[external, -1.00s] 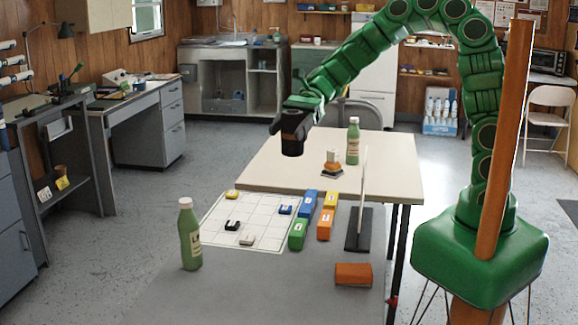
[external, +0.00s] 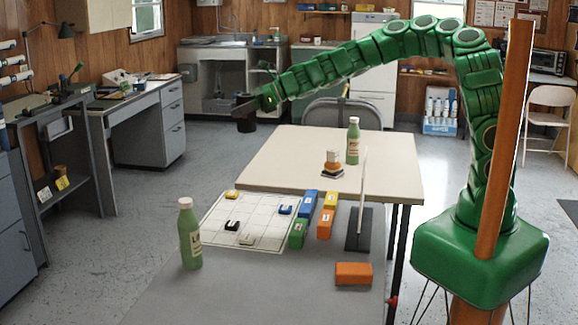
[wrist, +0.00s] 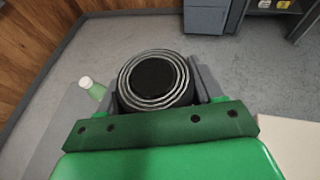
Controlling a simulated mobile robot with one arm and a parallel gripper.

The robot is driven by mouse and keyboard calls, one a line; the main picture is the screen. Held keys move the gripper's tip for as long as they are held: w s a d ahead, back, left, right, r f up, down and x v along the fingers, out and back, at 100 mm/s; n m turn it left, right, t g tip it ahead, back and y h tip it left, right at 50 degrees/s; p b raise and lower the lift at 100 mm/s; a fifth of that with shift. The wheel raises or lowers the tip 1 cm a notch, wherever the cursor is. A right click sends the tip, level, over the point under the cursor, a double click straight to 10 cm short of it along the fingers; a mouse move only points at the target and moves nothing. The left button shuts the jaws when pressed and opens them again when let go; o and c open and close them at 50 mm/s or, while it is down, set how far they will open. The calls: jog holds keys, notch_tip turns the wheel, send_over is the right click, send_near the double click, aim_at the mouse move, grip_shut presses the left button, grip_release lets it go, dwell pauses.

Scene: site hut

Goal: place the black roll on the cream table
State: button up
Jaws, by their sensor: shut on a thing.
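My gripper (external: 246,111) is shut on the black roll (external: 246,125) and holds it in the air, near the back-left side of the cream table (external: 270,170). In the wrist view the roll (wrist: 155,80) shows its round end with pale rings, between the jaws of my gripper (wrist: 158,92). The cream table's top is lower than the roll, and a corner of it (wrist: 293,150) shows at lower right in the wrist view.
The grey table (external: 260,285) in front holds a white grid board (external: 258,215), coloured blocks, an upright panel (external: 362,195) and another green bottle (external: 190,235). The cream table's left part is bare.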

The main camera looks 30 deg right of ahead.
jog(key=shift+w+d+m+t+h, duration=3.75)
jog(key=shift+w+d, duration=1.45)
jog(key=shift+w, duration=1.85)
jog(key=w+d+r+m+g+h, duration=0.1)
jog(key=d+m+g+h, duration=0.1)
jog(key=d+m+h, duration=0.8)
jog(key=w+d+r+m+g+h, duration=0.1)
jog(key=d+m+g+h, duration=0.3)
jog(key=d, duration=1.1)
jog(key=t, duration=0.2)
send_over(285, 168)
jog(key=shift+m+g+h, duration=0.25)
jog(key=shift+m+h, duration=0.1)
jog(key=shift+w+d+f, duration=0.1)
jog(key=shift+f, duration=15.65)
